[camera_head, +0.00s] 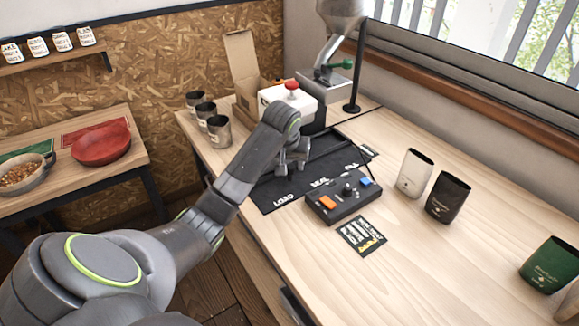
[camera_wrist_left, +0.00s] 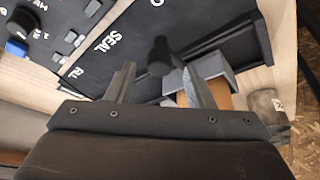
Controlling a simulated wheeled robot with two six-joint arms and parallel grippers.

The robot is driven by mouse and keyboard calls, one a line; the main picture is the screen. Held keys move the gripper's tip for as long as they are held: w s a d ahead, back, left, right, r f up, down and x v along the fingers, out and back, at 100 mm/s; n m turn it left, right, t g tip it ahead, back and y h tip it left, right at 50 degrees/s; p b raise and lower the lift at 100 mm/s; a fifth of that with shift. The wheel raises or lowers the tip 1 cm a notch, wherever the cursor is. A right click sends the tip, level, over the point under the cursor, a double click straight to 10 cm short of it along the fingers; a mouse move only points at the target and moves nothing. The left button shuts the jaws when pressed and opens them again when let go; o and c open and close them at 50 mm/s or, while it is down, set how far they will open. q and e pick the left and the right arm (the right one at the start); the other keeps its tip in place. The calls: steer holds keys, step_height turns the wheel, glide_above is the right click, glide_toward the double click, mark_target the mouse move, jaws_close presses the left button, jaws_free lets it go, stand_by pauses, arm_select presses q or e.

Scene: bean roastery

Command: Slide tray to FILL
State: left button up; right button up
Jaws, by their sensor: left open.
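The black station mat (camera_head: 268,197) lies on the wooden counter with white LOAD and SEAL lettering; a third label at its right is partly hidden. My left gripper (camera_head: 291,167) points down over the mat, fingers apart. In the left wrist view its fingers (camera_wrist_left: 158,82) stand either side of a dark upright knob (camera_wrist_left: 160,50); I cannot tell whether they touch it. Beside the knob is a grey bracket-like piece, probably the tray (camera_wrist_left: 210,66), with something brown in it. In the head view my gripper and arm hide the tray. My right gripper is not in view.
A control box (camera_head: 343,201) with orange and blue buttons stands before the mat. Behind are a white machine with a red knob (camera_head: 291,86), a grinder (camera_head: 330,70), a cardboard box (camera_head: 243,70) and metal cups (camera_head: 219,132). White (camera_head: 414,174), black (camera_head: 447,198) and green (camera_head: 545,264) bags stand right.

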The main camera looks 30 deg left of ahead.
arm_select(q)
steer(key=shift+x, duration=1.15)
jaws_close()
